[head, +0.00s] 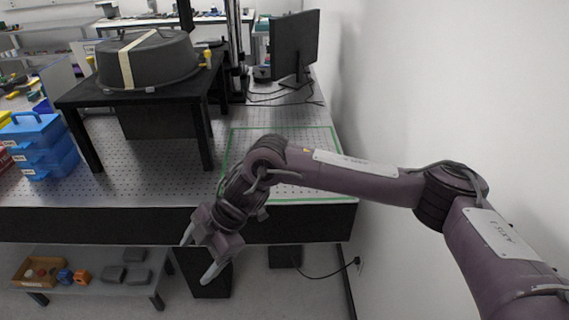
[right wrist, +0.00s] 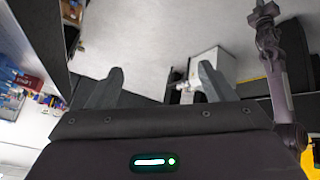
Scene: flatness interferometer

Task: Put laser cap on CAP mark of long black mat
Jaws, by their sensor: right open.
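My right gripper (head: 198,258) is open and empty, in front of the optical table's front edge and above floor level. Its two fingers also show in the right wrist view (right wrist: 158,85), with nothing between them but grey floor behind. I cannot make out the laser cap in either view. I cannot make out the long black mat or its CAP mark either. My right arm covers part of the green-outlined area (head: 318,199) on the table. My left gripper does not show in the head view; a dark arm-like part at the right wrist view's upper right is unclear.
A black stand (head: 68,100) on the perforated table bears a large grey round cover (head: 170,62). A monitor (head: 296,45) stands at the back right and blue boxes (head: 42,150) at left. A low shelf (head: 85,283) holds a wooden tray (head: 20,278). A white wall borders the right.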

